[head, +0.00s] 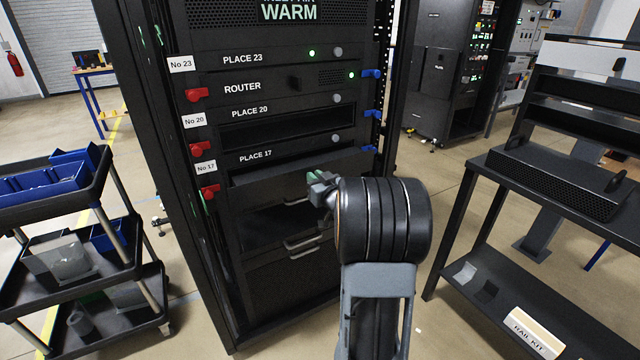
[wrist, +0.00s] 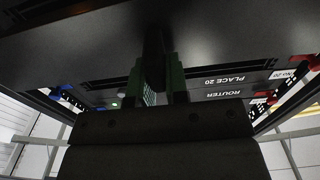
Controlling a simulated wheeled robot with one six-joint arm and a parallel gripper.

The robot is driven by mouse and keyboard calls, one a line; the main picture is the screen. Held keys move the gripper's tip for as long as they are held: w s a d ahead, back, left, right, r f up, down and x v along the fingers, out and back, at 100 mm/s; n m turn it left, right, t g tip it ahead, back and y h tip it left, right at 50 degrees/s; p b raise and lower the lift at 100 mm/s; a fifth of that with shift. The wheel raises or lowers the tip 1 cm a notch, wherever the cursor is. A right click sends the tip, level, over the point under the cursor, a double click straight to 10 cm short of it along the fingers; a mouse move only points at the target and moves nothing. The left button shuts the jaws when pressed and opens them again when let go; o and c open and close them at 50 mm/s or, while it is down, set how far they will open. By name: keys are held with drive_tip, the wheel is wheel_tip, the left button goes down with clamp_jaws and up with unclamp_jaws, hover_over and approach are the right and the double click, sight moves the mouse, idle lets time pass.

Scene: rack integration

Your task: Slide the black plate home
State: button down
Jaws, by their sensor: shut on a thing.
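The black plate (head: 275,173) is at the PLACE 17 level of the rack, with its front edge standing out from the rack face. My gripper (head: 322,180) is at the plate's front, right of its middle, and is shut on its dark handle (wrist: 153,60). In the wrist view, which is upside down, the green-padded fingers (wrist: 160,82) stand on both sides of the handle, and the plate (wrist: 75,50) fills the top as a wide dark surface. My wrist hides the plate's right front in the head view. How deep it sits cannot be told.
Above are an open PLACE 20 slot (head: 285,128) and the ROUTER unit (head: 260,86). Red latches (head: 210,191) line the left post, blue ones (head: 371,114) the right. A cart (head: 70,250) stands left, and a bench (head: 560,190) with a perforated unit stands right.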

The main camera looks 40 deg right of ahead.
sight(302, 165)
drive_tip(key=shift+w+d, duration=0.1)
drive_tip(key=shift+w, duration=0.65)
drive_tip(key=shift+b, duration=0.4)
idle(1.3)
drive_tip(key=shift+w+d, duration=0.2)
drive_tip(key=shift+w, duration=1.1)
drive_tip(key=shift+w+d, duration=0.15)
drive_tip(key=shift+w, duration=1.1)
drive_tip(key=shift+w+d, duration=0.2)
drive_tip(key=shift+w, duration=1.1)
drive_tip(key=c, duration=1.1)
unclamp_jaws()
drive_tip(key=shift+o, duration=0.2)
drive_tip(key=shift+s, duration=0.1)
drive_tip(key=s+a, duration=0.2)
drive_tip(key=s, duration=1.1)
drive_tip(key=shift+s+f, duration=0.2)
drive_tip(key=shift+s, duration=0.1)
